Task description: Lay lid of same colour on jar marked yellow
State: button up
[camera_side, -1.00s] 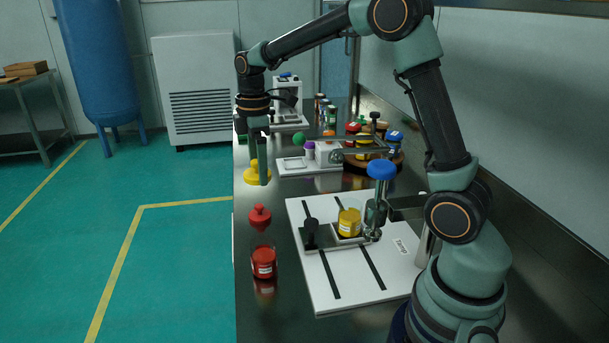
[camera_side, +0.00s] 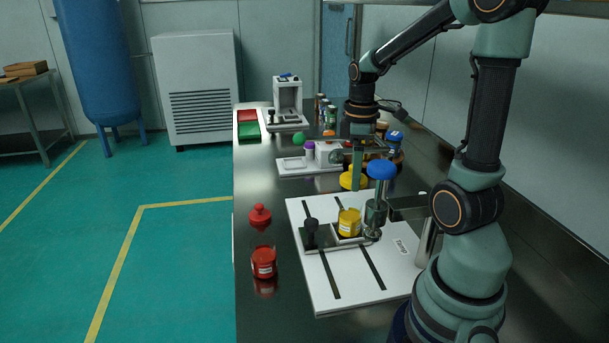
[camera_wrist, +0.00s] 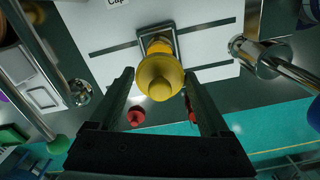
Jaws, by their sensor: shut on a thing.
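The yellow lid (camera_side: 352,180) is held in my gripper (camera_side: 357,170), above the white board. In the wrist view the lid (camera_wrist: 160,80) sits between the two fingers of my gripper (camera_wrist: 160,82). The yellow jar (camera_side: 349,223) stands upright in a square holder on the board, with a pale label on its front. The lid is above the jar in the side view, with a gap between them. In the wrist view the lid covers much of the jar (camera_wrist: 158,46), whose edge shows just beyond it.
A blue-knobbed metal clamp post (camera_side: 381,195) stands close to the jar's right. A black-knobbed post (camera_side: 311,234) is on its left. A red jar (camera_side: 263,263) and red lid (camera_side: 260,216) are on the dark bench left of the white board (camera_side: 345,288).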

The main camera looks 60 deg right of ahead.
jog(key=shift+f, duration=2.75)
jog(key=shift+f, duration=0.4)
dwell(0.4)
jog(key=o, duration=1.1)
jog(key=shift+o, duration=0.2)
jog(key=shift+r, duration=3.5)
